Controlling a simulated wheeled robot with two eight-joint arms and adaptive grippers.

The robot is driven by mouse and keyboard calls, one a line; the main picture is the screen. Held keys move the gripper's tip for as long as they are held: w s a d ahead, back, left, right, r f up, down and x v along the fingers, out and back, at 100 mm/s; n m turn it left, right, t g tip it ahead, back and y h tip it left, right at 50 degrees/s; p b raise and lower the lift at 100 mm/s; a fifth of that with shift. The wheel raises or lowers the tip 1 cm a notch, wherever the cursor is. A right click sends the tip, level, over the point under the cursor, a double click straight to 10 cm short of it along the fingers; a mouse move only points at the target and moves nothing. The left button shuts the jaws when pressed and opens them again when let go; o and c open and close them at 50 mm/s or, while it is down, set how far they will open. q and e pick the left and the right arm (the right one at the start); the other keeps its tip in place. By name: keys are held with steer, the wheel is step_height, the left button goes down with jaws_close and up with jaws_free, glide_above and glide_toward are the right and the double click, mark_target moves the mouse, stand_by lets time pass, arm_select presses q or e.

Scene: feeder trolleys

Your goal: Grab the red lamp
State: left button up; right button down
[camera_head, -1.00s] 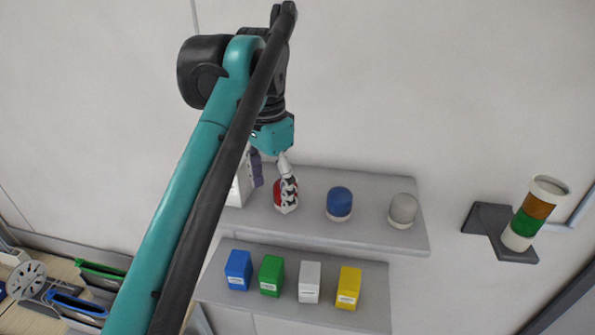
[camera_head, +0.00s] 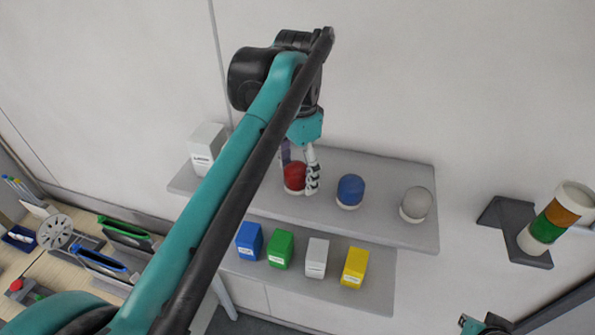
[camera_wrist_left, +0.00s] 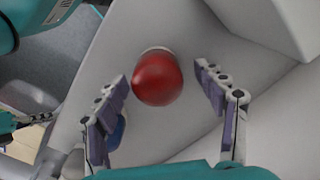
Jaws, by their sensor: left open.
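The red lamp (camera_head: 294,178), a red dome on a pale base, stands on the upper grey shelf (camera_head: 390,228), left of the blue lamp (camera_head: 350,190). My left gripper (camera_head: 300,180) is at the red lamp, with one finger beside its right side in the head view. In the left wrist view the red lamp (camera_wrist_left: 157,78) shows between and just beyond the two open fingertips of my left gripper (camera_wrist_left: 165,82), with gaps on both sides. At the lower right edge of the head view, part of my right arm's end (camera_head: 485,325) shows; its jaws are not clear.
A grey lamp (camera_head: 416,204) stands right of the blue one. A white box (camera_head: 206,146) stands at the shelf's left end. The lower shelf (camera_head: 380,290) holds blue, green, white and yellow boxes. A signal tower (camera_head: 556,222) is on a wall bracket at right.

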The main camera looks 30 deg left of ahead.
arm_select(q)
steer(key=shift+f, duration=0.15)
steer(key=shift+s, duration=0.3)
steer(key=shift+w, duration=0.1)
steer(key=c, duration=1.3)
steer(key=shift+o, duration=0.2)
arm_select(e)
steer(key=shift+s, duration=0.2)
